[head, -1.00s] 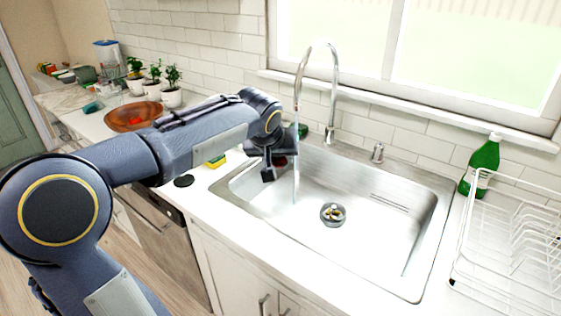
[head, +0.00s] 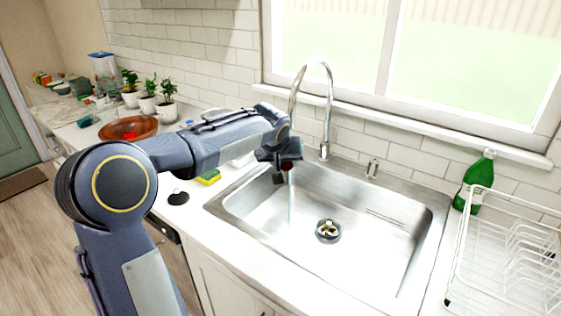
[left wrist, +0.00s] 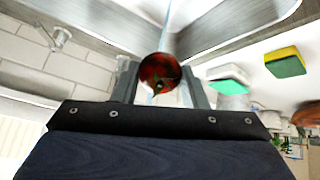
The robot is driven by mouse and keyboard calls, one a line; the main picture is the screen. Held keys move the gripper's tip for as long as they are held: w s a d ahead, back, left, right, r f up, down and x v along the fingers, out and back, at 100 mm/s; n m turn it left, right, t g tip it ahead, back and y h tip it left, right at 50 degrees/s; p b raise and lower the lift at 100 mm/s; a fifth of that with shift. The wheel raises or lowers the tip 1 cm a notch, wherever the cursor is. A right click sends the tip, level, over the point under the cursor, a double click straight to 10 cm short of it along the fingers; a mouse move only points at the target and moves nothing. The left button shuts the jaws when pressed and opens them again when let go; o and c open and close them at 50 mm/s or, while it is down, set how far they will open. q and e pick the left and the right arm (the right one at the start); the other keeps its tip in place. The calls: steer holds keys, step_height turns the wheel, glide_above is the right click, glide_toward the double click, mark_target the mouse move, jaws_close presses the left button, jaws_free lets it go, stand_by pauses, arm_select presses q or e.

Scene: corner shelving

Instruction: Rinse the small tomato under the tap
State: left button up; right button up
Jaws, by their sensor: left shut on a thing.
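The small tomato (head: 287,165) is dark red and mostly hidden by my gripper in the head view. In the left wrist view the tomato (left wrist: 160,72) sits between the two fingers, its green stem end showing. My left gripper (head: 283,172) is shut on it, above the left part of the sink basin (head: 355,230). The tap (head: 329,100) is a tall curved chrome spout, and a thin water stream (head: 291,205) runs down from it. The tomato is at the stream, and water shows beside it in the wrist view. My right gripper is not in view.
A yellow-green sponge (head: 209,177) and a black stopper (head: 178,197) lie on the counter left of the sink. A green bottle (head: 477,182) and a white dish rack (head: 510,255) stand at right. A wooden bowl (head: 125,132) and potted plants (head: 147,98) are at back left.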

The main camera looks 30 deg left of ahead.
arm_select(q)
steer(key=w+a+f+p, duration=0.1)
steer(key=w+p, duration=0.1)
steer(key=w, duration=0.5)
steer(key=shift+a+f+p, duration=0.2)
steer(key=shift+p, duration=0.2)
steer(key=shift+d, duration=0.1)
stand_by(0.3)
steer(key=shift+d+b, duration=0.3)
steer(key=shift+d, duration=0.25)
steer(key=shift+a, duration=0.15)
steer(key=shift+a, duration=0.5)
steer(key=shift+s, duration=0.1)
